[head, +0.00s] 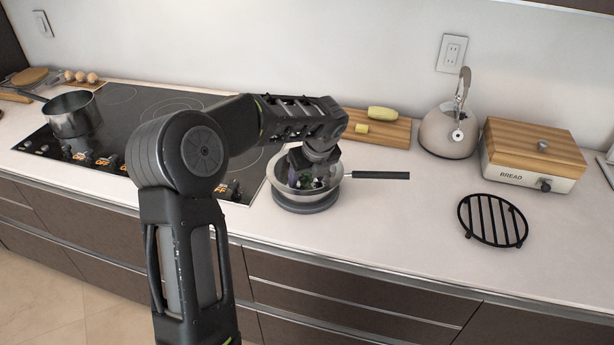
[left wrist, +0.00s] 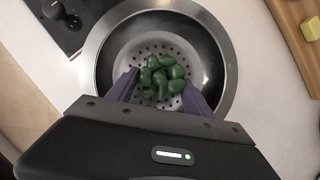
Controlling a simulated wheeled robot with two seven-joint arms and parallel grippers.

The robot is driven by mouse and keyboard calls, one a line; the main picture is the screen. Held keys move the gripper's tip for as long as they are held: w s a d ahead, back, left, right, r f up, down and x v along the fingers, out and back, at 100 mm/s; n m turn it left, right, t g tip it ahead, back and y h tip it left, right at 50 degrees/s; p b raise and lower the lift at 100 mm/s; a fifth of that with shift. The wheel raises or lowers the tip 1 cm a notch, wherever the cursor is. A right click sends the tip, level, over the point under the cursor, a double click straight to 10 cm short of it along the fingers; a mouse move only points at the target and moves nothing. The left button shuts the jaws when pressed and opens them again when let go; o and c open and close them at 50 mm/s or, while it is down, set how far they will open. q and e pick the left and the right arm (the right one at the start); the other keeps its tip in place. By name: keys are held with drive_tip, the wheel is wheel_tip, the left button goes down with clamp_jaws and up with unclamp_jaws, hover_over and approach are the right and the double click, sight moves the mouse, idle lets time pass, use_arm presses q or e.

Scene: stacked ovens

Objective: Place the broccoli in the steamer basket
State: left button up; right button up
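The broccoli (left wrist: 163,76) is a clump of dark green florets, seen in the left wrist view over the middle of the steamer basket. The steamer basket (left wrist: 140,47) is a light grey, perforated round insert sitting inside a metal pan (head: 333,182) with a black handle. In the head view my left gripper (head: 306,182) hides most of the pan's inside. Whether the broccoli rests on the basket floor is hard to tell. My right gripper is out of view.
The pan stands on a grey round base (head: 306,203) near the counter's front edge. A cutting board (head: 388,132) lies behind it, with a kettle (head: 449,131), bread box (head: 533,158) and black trivet (head: 492,221) to the right. A cooktop (head: 130,112) with a pot (head: 72,114) lies left.

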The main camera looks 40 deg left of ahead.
use_arm(q)
drive_tip(key=shift+o, duration=1.3)
drive_tip(key=shift+r, duration=0.1)
drive_tip(key=shift+r, duration=0.2)
drive_tip(key=v, duration=1.1)
drive_tip(key=shift+r+b, duration=0.3)
drive_tip(key=shift+r, duration=0.1)
drive_tip(key=shift+d, duration=0.1)
